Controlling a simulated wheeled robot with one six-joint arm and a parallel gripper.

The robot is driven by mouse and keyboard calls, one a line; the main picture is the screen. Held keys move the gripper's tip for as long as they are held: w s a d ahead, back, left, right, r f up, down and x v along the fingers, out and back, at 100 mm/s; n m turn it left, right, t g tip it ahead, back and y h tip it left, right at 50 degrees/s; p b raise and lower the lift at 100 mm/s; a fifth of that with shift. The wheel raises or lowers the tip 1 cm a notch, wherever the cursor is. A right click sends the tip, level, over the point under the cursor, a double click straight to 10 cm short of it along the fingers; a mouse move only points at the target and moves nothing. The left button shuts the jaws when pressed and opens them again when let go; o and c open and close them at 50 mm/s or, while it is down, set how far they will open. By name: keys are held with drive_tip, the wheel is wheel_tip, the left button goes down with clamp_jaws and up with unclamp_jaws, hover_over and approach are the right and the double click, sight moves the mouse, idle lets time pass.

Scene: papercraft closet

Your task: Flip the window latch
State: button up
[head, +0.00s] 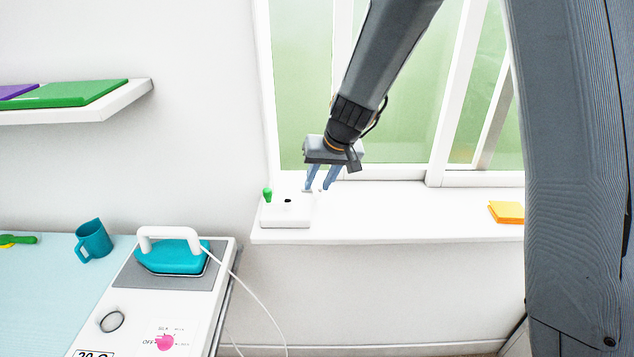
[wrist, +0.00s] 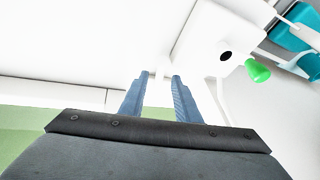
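A white block (head: 285,214) with a green knob (head: 267,194) and a dark round spot sits at the left end of the window sill. It looks like the latch. In the wrist view the green knob (wrist: 257,70) and the block (wrist: 203,42) are at the upper right. My gripper (head: 318,188) is over the sill, just right of the block and apart from the green knob. It points downward. In the wrist view my gripper (wrist: 161,77) has its two blue fingers apart, with nothing clearly held between them.
The window (head: 405,110) with white frames stands behind my arm. Orange sheets (head: 507,212) lie on the sill (head: 400,212) to the right, with clear sill between. Below left, a teal iron (head: 172,258) with a cord rests on a board near a teal mug (head: 94,239).

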drive_tip(key=shift+w+a+f, duration=0.15)
drive_tip(key=shift+w+f, duration=0.1)
drive_tip(key=shift+f, duration=0.35)
clamp_jaws()
